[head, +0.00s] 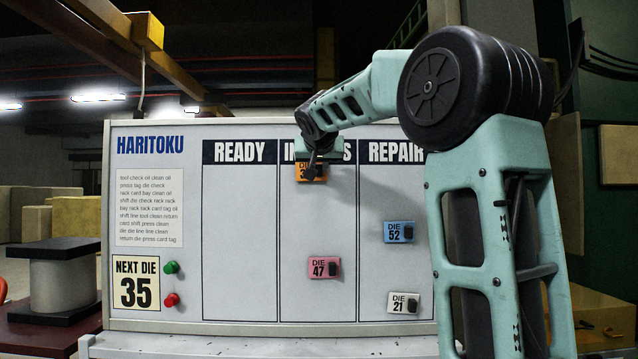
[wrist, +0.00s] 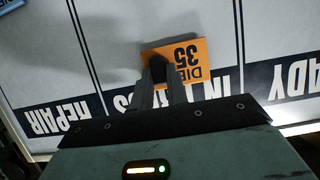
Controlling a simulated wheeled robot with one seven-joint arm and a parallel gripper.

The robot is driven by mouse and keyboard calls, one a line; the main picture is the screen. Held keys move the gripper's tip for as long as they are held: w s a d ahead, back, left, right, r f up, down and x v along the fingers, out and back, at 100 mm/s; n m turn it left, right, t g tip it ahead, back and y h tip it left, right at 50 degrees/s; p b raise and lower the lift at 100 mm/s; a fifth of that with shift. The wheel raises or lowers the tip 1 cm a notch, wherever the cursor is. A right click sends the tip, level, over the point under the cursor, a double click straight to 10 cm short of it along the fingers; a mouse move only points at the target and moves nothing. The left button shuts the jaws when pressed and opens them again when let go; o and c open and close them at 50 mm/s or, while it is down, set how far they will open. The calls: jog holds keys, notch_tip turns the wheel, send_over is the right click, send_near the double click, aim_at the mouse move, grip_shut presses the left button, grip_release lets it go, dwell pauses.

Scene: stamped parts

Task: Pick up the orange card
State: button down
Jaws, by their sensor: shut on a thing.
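The orange card (head: 311,173) is at the top of the middle column of the whiteboard (head: 240,240), just under its header. In the wrist view the orange card (wrist: 197,50) reads DIE 35 upside down. My gripper (head: 311,168) is at the card, and in the wrist view its two fingers (wrist: 160,80) are shut on the card's dark knob. The fingers hide part of the card. Whether the card touches the board I cannot tell.
A pink card (head: 318,267), a blue card (head: 394,232) and a white card (head: 398,302) are on the board, each with a dark knob. The READY column is empty. A NEXT DIE 35 sign (head: 136,283) has a green button (head: 171,267) and a red button (head: 171,299) beside it.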

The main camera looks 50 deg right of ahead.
jog(key=s+a+b, duration=1.2)
jog(key=a, duration=0.3)
jog(key=shift+s, duration=0.35)
jog(key=shift+r, duration=0.1)
jog(key=shift+s+a+b, duration=1.65)
jog(key=shift+a+b, duration=0.2)
jog(key=shift+b, duration=0.15)
